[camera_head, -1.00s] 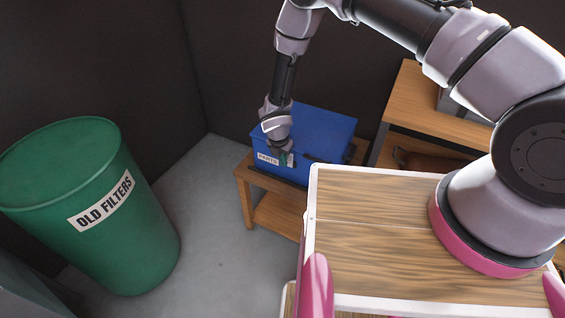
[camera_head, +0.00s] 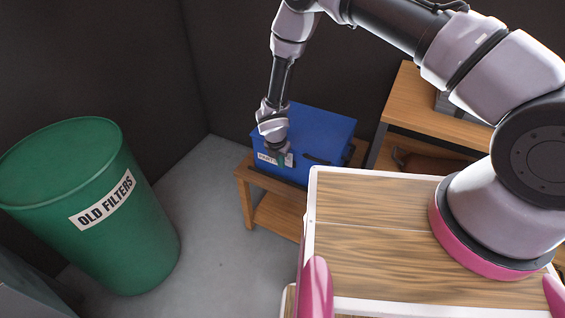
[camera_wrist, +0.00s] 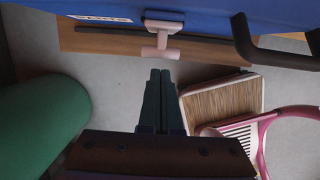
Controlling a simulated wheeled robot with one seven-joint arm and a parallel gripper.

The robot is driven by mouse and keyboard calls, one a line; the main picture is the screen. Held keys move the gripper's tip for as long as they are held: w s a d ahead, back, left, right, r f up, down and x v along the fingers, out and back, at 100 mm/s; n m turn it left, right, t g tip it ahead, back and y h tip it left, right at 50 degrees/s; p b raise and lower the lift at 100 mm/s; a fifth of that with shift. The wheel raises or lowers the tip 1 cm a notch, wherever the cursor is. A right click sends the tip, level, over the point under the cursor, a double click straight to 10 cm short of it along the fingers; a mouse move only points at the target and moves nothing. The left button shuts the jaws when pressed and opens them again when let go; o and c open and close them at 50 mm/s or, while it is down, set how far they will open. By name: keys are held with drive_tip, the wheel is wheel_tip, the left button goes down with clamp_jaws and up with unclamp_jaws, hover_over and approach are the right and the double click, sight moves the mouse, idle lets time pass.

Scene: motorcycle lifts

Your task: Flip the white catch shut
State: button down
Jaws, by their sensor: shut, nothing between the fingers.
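The blue box (camera_head: 325,135) with a PARTS label (camera_head: 266,158) sits on a low wooden bench, its lid down. The white catch (camera_wrist: 163,40) looks pale pinkish in the wrist view, a T-shaped piece on the box's front that sticks out from the face with its crossbar toward my gripper. My gripper (camera_wrist: 160,76) is shut and empty. Its fingertips are just short of the crossbar, seemingly apart from it. In the head view my gripper (camera_head: 282,160) is at the box front beside the label and hides most of the catch.
A black handle (camera_wrist: 244,40) juts from the box front, right of the catch in the wrist view. The wooden bench (camera_head: 246,190) is under the box. A green OLD FILTERS barrel (camera_head: 120,220) stands left. A wooden shelf (camera_head: 410,100) is at right. Grey floor lies between.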

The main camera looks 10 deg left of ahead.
drive_tip(key=w+v, duration=0.2)
drive_tip(key=v, duration=0.7)
drive_tip(key=shift+s+d+r, duration=0.2)
drive_tip(key=shift+s+r, duration=0.1)
drive_tip(key=shift+s, duration=0.2)
drive_tip(key=w+d+r+m+t, duration=0.1)
drive_tip(key=w+d+r+m, duration=0.3)
drive_tip(key=r, duration=0.5)
drive_tip(key=w+d+r+m, duration=0.4)
drive_tip(key=r, duration=0.6)
drive_tip(key=s+d+r+m, duration=0.1)
drive_tip(key=d+r+m, duration=0.95)
drive_tip(key=r, duration=0.65)
drive_tip(key=s+d+r+m+t, duration=0.1)
drive_tip(key=s+d+r+m, duration=0.7)
drive_tip(key=d+r, duration=0.4)
drive_tip(key=s+d+r+m+t+y, duration=0.1)
drive_tip(key=s+d+r+m, duration=0.1)
drive_tip(key=s, duration=0.5)
drive_tip(key=s+d+r+m+t+y, duration=0.1)
drive_tip(key=s+d+r+m+y, duration=0.1)
drive_tip(key=s+r+m, duration=0.2)
drive_tip(key=s+m, duration=0.3)
drive_tip(key=s, duration=0.1)
drive_tip(key=shift+s+d+r+t, duration=0.2)
drive_tip(key=shift+s+r+t, duration=0.1)
drive_tip(key=shift+r, duration=0.05)
